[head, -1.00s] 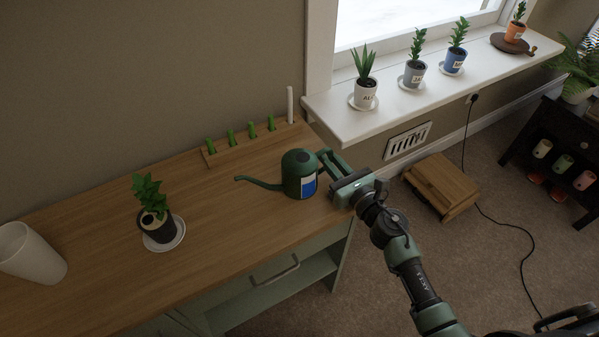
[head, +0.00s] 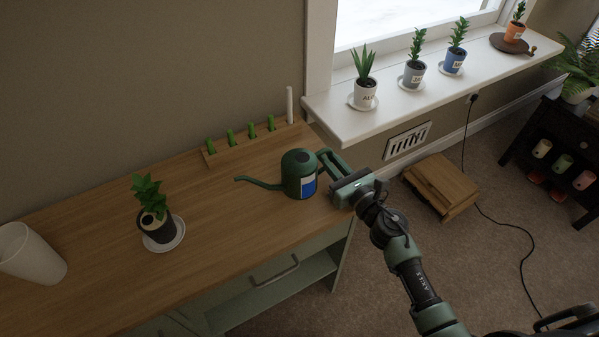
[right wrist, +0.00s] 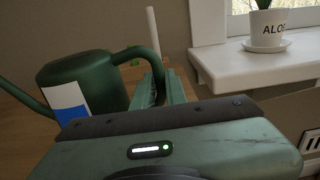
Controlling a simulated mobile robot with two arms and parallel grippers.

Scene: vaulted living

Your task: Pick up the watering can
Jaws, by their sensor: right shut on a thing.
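The dark green watering can (head: 299,172) stands upright on the wooden worktop (head: 215,213), near its right end. It has a blue and white label, and its spout points left. My right gripper (head: 325,160) comes in from the right and is shut on the can's handle. In the right wrist view the can (right wrist: 85,82) is at the left, with its curved handle (right wrist: 140,55) running to the fingers (right wrist: 160,88). The fingers partly hide the grip on the handle. My left gripper is not in view.
A potted plant on a saucer (head: 176,240) and a white cup (head: 30,254) stand left on the worktop. A wooden strip with green items (head: 240,141) lies behind the can. The windowsill (head: 420,100) holds several potted plants. A wooden step (head: 441,186) sits on the floor.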

